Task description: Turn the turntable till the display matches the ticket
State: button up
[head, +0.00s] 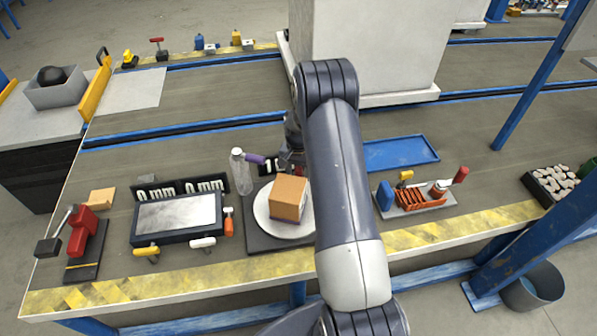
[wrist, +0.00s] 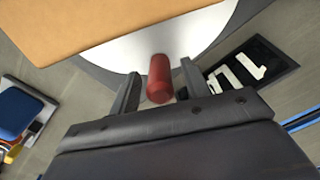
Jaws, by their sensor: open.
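The turntable is a white disc (head: 284,230) on a dark square base, and a brown cardboard box (head: 288,198) stands on it. In the wrist view the disc (wrist: 200,32) and the box (wrist: 100,22) fill the top. A red peg (wrist: 159,80) at the disc's edge lies between the two fingers of my gripper (wrist: 158,84). The gripper is open, and I cannot tell whether either finger touches the peg. A black plate with white characters (wrist: 250,68) lies beside the disc; its full reading is cut off. My arm hides the gripper's fingertips in the head view.
A clear bottle (head: 241,173) stands left of the turntable. A framed grey panel (head: 178,213) with black "0 mm" plates behind it lies further left. A large white block stands behind my arm.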

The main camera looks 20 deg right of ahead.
grip_shut()
dwell(0.3)
jog(key=shift+w+a+f+n+b, duration=0.1)
jog(key=shift+w+a+n+b, duration=0.25)
jog(key=shift+n, duration=0.2)
jog(key=shift+w+a+n+b, duration=0.2)
jog(key=shift+a+n, duration=0.2)
jog(key=shift+n, duration=0.15)
jog(key=shift+w+a+n+b, duration=0.15)
jog(key=shift+w+a+n, duration=0.05)
jog(key=shift+a+n, duration=0.4)
jog(key=shift+w+a+n+b, duration=0.15)
jog(key=shift+a+n, duration=0.2)
jog(key=shift+n, duration=0.35)
grip_release()
notch_tip(320, 180, up, 11)
jog(key=p, duration=0.1)
